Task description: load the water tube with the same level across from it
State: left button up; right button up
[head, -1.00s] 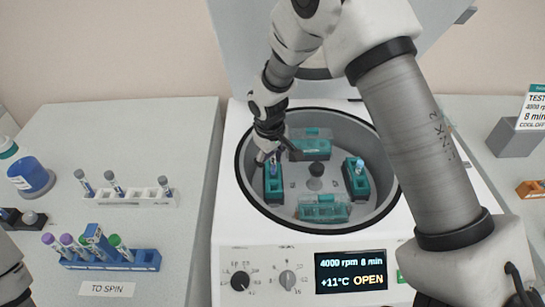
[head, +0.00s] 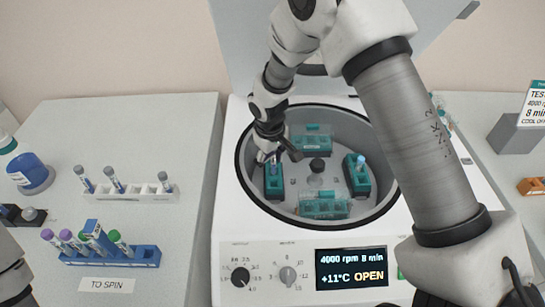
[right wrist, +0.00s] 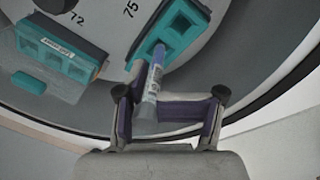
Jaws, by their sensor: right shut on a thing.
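The open centrifuge (head: 247,205) holds a rotor with teal buckets. My right gripper (head: 268,158) is over the left bucket (head: 273,188), shut on a slim tube (head: 273,166). In the right wrist view the tube (right wrist: 154,82) stands between the fingers (right wrist: 165,118), its far end at a hole of the teal bucket (right wrist: 172,35). How deep it sits is not clear. Across the rotor, the right bucket (head: 359,182) holds a tube with a light blue top (head: 361,161). A white rack (head: 130,194) at left holds several grey-capped tubes (head: 113,180). Liquid levels are too small to read. My left gripper is out of view.
A blue rack (head: 140,257) with purple- and green-capped tubes stands behind the TO SPIN label (head: 107,286). Front (head: 325,208) and back (head: 313,145) buckets show no tubes. The centrifuge's raised lid (head: 240,50) stands behind. The bowl rim surrounds my gripper.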

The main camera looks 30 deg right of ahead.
aim_at(273, 172)
jog(key=shift+f, duration=0.15)
jog(key=shift+f+b, duration=1)
jog(key=shift+f, duration=0.6)
jog(key=o, duration=1.3)
jog(key=shift+c, duration=0.2)
notch_tip(273, 172, up, 12)
jog(key=s+a, duration=0.1)
jog(key=shift+a, duration=0.15)
jog(key=shift+s, duration=0.1)
